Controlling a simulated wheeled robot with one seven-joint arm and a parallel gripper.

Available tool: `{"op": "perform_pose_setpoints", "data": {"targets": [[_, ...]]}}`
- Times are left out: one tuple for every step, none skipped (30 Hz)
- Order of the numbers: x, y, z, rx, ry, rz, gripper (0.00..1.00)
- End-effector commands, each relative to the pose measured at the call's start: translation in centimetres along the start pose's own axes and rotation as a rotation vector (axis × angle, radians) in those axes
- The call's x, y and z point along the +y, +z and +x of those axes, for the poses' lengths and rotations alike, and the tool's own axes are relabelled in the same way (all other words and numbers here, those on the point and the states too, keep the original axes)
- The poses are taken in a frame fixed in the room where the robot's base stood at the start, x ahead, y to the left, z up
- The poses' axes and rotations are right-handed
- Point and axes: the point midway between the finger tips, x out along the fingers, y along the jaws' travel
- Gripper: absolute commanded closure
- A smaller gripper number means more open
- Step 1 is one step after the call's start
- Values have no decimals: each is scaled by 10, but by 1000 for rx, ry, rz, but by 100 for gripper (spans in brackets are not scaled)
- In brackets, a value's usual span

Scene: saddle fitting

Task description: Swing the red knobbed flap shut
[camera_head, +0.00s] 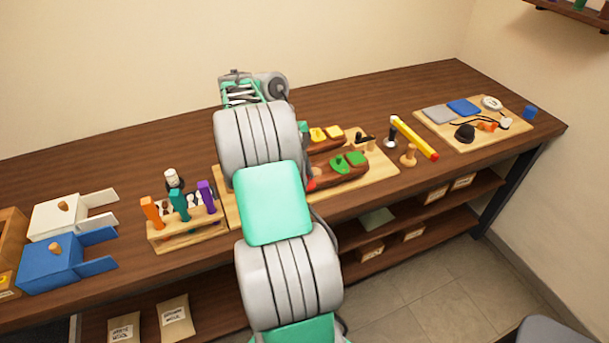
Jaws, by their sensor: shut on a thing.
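A small red piece (311,184), which may be part of the red flap, shows at the right edge of my arm, by the left end of the front dark brown piece. The rest of it is hidden behind my arm, so I cannot tell its knob or how far it is open. That front piece carries green flaps (340,164). A rear brown piece carries yellow flaps (318,134). Both sit on a light wooden board (383,178). My arm crosses the middle of the view, and its jaws are hidden behind it.
A wooden rack (187,230) with orange, teal and purple handles stands left of my arm. White (62,215) and blue (52,262) boxes stand farther left. A yellow bar with a red end (415,138) and a tool board (470,150) lie right.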

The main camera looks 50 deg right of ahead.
Motion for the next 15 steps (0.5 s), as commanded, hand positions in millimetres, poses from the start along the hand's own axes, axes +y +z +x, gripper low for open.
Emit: {"op": "perform_pose_setpoints", "data": {"targets": [[0, 2, 1, -1, -12, -29, 100], [0, 2, 1, -1, -21, -50, 100], [-1, 3, 1, -1, -34, -79, 100], [-1, 4, 1, -1, -44, -103, 100], [-2, 4, 1, -1, -53, -126, 100], [-2, 5, 1, -1, -68, -160, 100], [-3, 6, 0, -1, -79, -186, 100], [-3, 7, 0, -1, -90, -212, 100], [-3, 8, 0, -1, -104, -247, 100], [-4, 8, 0, -1, -116, -275, 100], [-4, 9, -1, -1, -127, -300, 100], [-4, 10, -1, -1, -141, -335, 100], [-4, 11, -1, -1, -152, -362, 100], [-5, 11, -2, -1, -163, -389, 100], [-5, 12, -2, -1, -178, -423, 100]]}}
